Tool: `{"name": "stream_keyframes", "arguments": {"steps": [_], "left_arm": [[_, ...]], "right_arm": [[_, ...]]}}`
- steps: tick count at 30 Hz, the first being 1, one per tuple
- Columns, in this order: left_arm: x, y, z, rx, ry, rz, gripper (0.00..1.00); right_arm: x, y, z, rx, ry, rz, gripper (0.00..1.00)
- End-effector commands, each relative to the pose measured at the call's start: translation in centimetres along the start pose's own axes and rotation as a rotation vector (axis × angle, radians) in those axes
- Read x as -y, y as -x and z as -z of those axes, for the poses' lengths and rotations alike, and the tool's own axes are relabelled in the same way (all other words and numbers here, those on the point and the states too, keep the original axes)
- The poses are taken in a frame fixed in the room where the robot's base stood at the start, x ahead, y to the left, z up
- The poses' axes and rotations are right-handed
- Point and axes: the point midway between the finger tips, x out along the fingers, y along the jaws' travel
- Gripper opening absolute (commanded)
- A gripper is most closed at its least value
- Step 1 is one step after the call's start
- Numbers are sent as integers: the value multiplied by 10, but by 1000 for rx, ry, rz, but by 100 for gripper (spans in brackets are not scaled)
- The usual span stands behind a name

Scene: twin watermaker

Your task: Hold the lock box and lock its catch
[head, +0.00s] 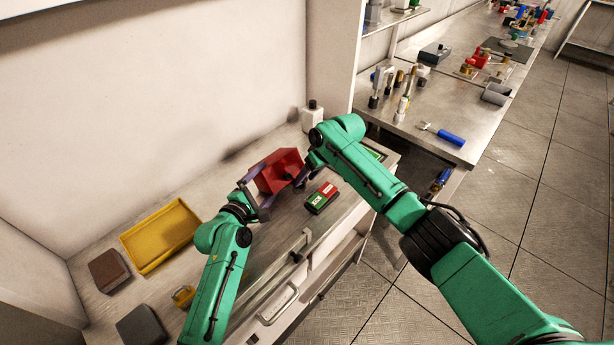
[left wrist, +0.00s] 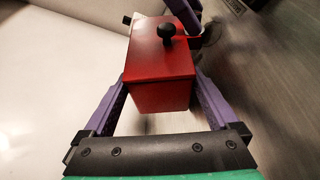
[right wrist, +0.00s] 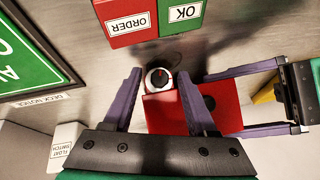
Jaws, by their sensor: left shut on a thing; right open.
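The red lock box (head: 279,169) is held above the bench by my left gripper (head: 258,189). In the left wrist view the box (left wrist: 160,65) sits between the purple fingers, with a black knob (left wrist: 167,31) on its face. The right wrist view shows a round pale dial with a black centre and red mark (right wrist: 160,78) at the box's edge; I take it for the catch. My right gripper (right wrist: 160,74) is open, its fingertips on either side of the dial. Whether they touch it is unclear. In the head view my right arm partly hides the box's right side.
A red and green ORDER/OK block (head: 321,198) lies close to the box. A white bottle (head: 311,117) stands behind. A yellow tray (head: 183,214), a brown block (head: 108,270) and a grey block (head: 142,326) are at left. A white FLOAT SWITCH item (right wrist: 66,142) is near my right gripper.

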Motion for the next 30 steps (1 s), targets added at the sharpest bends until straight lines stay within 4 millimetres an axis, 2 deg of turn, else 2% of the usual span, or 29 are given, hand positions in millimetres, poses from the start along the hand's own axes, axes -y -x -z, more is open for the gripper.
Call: {"name": "stream_keyframes", "arguments": {"steps": [5, 7, 10, 11, 21, 28, 29, 30], "left_arm": [[1, 0, 0, -1, 1, 1, 9], [1, 0, 0, -1, 1, 1, 9], [1, 0, 0, -1, 1, 1, 9], [1, 0, 0, -1, 1, 1, 9], [1, 0, 0, -1, 0, 1, 9], [0, 0, 1, -1, 0, 1, 9], [0, 0, 1, -1, 0, 1, 9], [0, 0, 1, -1, 0, 1, 9]], "right_arm": [[0, 0, 0, 0, 0, 0, 57], [0, 0, 0, 0, 0, 0, 38], [0, 0, 0, 0, 0, 0, 0], [0, 0, 0, 0, 0, 0, 0], [-2, 0, -1, 2, -107, 77, 0], [-2, 0, -1, 2, -107, 78, 0], [-2, 0, -1, 2, -107, 78, 39], [-2, 0, -1, 2, -107, 78, 54]]}}
